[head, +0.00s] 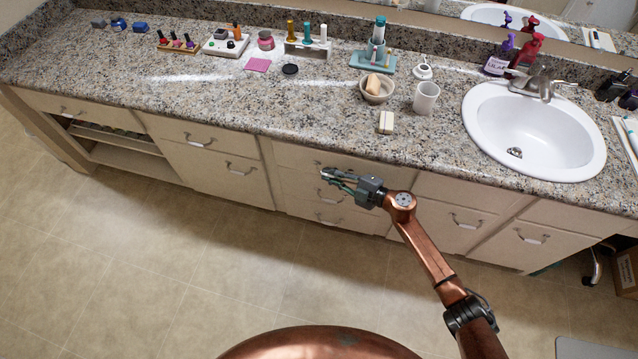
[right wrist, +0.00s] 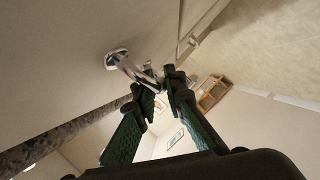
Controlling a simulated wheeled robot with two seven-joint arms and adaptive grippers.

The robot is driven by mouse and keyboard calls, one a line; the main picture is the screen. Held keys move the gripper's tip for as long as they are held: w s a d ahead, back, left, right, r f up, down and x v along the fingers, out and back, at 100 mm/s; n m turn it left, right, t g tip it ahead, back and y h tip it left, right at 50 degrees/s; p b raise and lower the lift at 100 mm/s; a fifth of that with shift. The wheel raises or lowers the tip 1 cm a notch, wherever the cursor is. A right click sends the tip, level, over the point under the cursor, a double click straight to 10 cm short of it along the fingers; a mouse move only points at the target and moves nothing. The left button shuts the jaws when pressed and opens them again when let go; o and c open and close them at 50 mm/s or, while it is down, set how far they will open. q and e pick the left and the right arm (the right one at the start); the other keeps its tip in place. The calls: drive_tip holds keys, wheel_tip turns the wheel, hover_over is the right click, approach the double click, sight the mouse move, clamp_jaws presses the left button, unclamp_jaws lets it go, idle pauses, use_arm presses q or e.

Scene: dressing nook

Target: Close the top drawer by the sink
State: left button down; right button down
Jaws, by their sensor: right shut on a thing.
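The top drawer (head: 290,154) is the uppermost of a stack in the cream cabinet, under the counter and left of the sink (head: 532,135). Its front looks flush or nearly flush with the cabinet; I cannot tell if a small gap is left. My right gripper (head: 325,175) is at this drawer's front, shut on its metal handle. In the right wrist view the green-padded fingers (right wrist: 162,82) close around one end of the handle (right wrist: 122,60), beside the pale drawer front (right wrist: 60,65). The gripper covers much of the handle in the head view. My left gripper is not in view.
The granite counter (head: 180,90) overhangs the drawers and holds a bowl (head: 377,90), a white cup (head: 425,98), a soap block (head: 386,122) and several small bottles. Lower drawers with handles (head: 328,220) sit below. The tiled floor (head: 180,270) in front is clear.

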drive_tip(key=shift+w+d, duration=0.25)
drive_tip(key=shift+w, duration=0.1)
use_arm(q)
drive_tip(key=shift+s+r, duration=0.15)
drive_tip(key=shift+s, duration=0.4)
use_arm(e)
drive_tip(key=shift+w+r, duration=0.15)
drive_tip(key=c, duration=2.3)
unclamp_jaws()
drive_tip(key=shift+w, duration=0.1)
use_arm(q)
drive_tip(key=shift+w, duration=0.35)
use_arm(e)
drive_tip(key=shift+o, duration=0.2)
drive_tip(key=v, duration=1.2)
